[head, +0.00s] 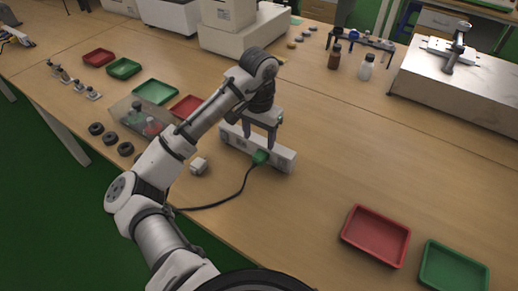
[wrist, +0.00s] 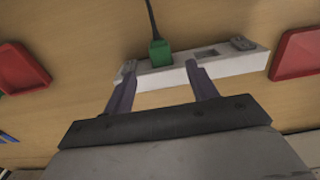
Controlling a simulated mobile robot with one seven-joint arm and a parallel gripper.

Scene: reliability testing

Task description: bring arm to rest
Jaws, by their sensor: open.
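My gripper (head: 259,139) is open, its two fingers apart with nothing held between them. It points down at the white socket strip (head: 284,161) on the wooden table. A green plug (head: 260,157) with a black cable sits at the strip, just beyond the fingertips. In the wrist view the fingers (wrist: 161,78) reach toward the near side of the strip (wrist: 233,64), and the green plug (wrist: 160,53) shows between and beyond them. Whether the fingertips touch the strip is unclear.
A small white block (head: 199,165) lies left of the strip, near the black cable (head: 225,200). A clear bin (head: 127,108) and dark rings (head: 125,149) are farther left. A red tray (head: 376,236) and a green tray (head: 453,268) lie front right. The table right of the strip is clear.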

